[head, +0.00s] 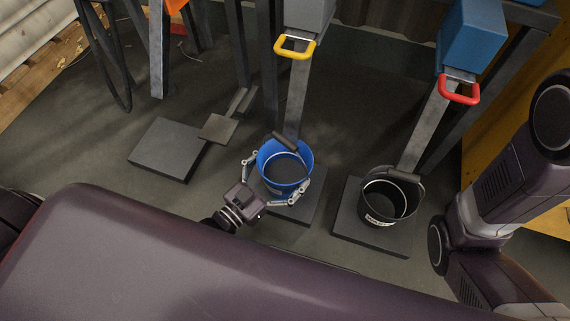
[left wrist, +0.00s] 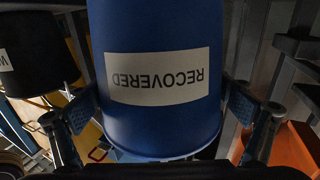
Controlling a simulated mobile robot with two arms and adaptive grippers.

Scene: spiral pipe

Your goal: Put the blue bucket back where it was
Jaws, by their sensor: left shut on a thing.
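The blue bucket (head: 268,158) is upright in the middle of the head view, with its dark handle at the far rim. It is over or on a dark square plate (head: 312,208); I cannot tell whether it touches the plate. My left gripper (head: 280,170) is shut on the bucket, one finger on each side. In the left wrist view the bucket (left wrist: 160,125) fills the middle, with a white label reading RECOVERED upside down. My left fingers (left wrist: 160,103) flank it there. My right gripper is not in view.
A black bucket (head: 378,212) stands on another dark plate (head: 350,240) to the right. An empty dark plate (head: 165,150) lies to the left. My right arm is at the right.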

